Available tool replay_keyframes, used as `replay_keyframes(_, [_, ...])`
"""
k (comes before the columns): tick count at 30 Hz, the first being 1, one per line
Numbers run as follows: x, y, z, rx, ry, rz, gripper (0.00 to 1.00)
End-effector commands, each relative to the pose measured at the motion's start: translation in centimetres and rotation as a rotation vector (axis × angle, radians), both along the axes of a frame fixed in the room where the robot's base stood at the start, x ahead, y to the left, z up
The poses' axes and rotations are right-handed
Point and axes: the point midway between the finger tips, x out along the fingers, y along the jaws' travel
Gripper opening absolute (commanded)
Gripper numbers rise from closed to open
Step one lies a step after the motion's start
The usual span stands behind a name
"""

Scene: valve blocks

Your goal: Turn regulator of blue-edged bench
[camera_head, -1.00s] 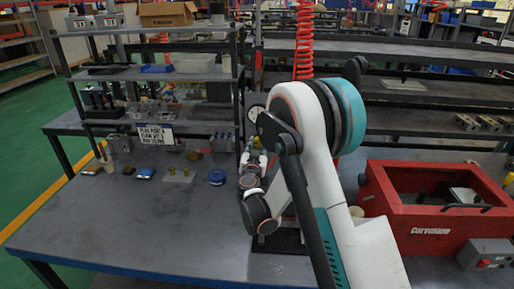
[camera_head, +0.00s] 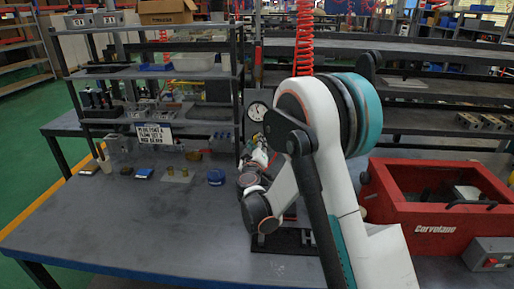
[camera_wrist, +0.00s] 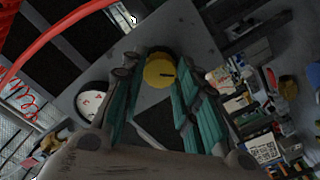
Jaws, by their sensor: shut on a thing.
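The blue-edged bench (camera_head: 110,225) fills the left and middle of the head view. In the wrist view the yellow round regulator knob (camera_wrist: 160,71) with a dark mark on its face lies between my fingers. My gripper (camera_wrist: 162,82) is shut on this knob, with teal finger pads on both sides. A white dial gauge (camera_wrist: 94,103) is left of the knob; it also shows in the head view (camera_head: 258,110) behind my arm. In the head view my arm covers the knob and most of my gripper.
A red open box (camera_head: 440,215) stands right of my arm. A red coiled hose (camera_head: 304,40) hangs above, and red hose also crosses the wrist view's left. A shelf rack (camera_head: 150,72) stands at the back left. Small parts and a blue item (camera_head: 216,177) lie on the bench; its front left is clear.

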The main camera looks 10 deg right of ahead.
Motion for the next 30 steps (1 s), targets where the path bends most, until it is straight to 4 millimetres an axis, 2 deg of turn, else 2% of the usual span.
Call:
replay_keyframes(13, [-0.02,0.02,-0.03,-0.254,0.083,0.001,0.05])
replay_keyframes(30, [-0.02,0.01,-0.01,-0.308,0.101,0.001,0.05])
